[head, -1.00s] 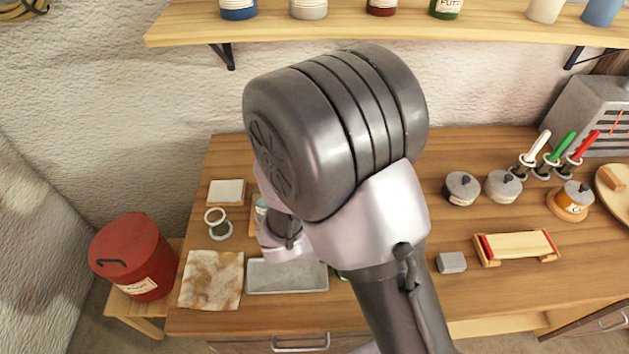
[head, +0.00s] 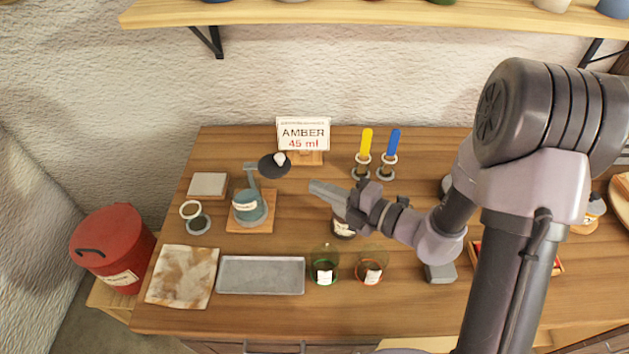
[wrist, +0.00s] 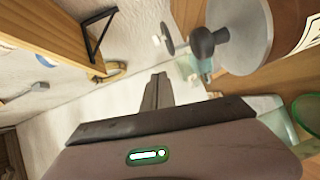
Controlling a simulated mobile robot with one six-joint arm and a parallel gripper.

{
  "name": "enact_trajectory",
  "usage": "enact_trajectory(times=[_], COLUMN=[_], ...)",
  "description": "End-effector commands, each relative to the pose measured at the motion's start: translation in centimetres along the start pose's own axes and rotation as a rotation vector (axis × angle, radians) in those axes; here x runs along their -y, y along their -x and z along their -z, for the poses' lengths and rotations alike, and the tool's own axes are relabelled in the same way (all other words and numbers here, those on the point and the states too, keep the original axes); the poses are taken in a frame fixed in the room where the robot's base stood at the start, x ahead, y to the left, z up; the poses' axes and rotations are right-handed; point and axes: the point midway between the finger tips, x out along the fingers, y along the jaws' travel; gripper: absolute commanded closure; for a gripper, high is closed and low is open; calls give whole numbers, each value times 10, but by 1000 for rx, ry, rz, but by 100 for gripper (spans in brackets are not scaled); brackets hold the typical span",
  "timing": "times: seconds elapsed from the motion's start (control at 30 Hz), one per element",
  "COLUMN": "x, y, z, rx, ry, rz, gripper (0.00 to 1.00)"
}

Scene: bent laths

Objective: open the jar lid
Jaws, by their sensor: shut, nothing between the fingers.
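My gripper (head: 316,189) is shut and empty, pointing left above the middle of the bench. It also shows in the wrist view (wrist: 156,92). A dark-bodied jar (head: 343,229) with a pale label stands just below it, its top mostly hidden by the gripper. In the wrist view, a brown jar (wrist: 290,22) close by has a grey lid (wrist: 246,38) on it with a dark knob.
An AMBER 45 ml sign (head: 303,134) stands at the back, with yellow and blue handled tools (head: 377,157) right of it. A grey tray (head: 261,275) and green (head: 324,266) and red (head: 371,267) glass vessels line the front. A stained cloth (head: 182,276) lies left.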

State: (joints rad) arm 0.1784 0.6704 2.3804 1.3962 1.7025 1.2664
Motion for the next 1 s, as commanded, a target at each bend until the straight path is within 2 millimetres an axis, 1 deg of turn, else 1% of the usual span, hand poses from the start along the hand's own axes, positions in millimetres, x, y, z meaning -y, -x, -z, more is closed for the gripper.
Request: enact_trajectory(times=[0.1, 0.37, 0.4, 0.5, 0.63, 1.0], x=[3, 3, 3, 3, 2, 0], y=[-27, -83, -88, -99, -107, -110], z=[2, 3, -4, -15, -24, -26], rx=[-7, -9, -5, -5, -6, -6], ry=[5, 8, 7, 7, 6, 6], rz=[0, 1, -1, -1, 0, 1], gripper=[100, 100, 100, 100, 100, 100])
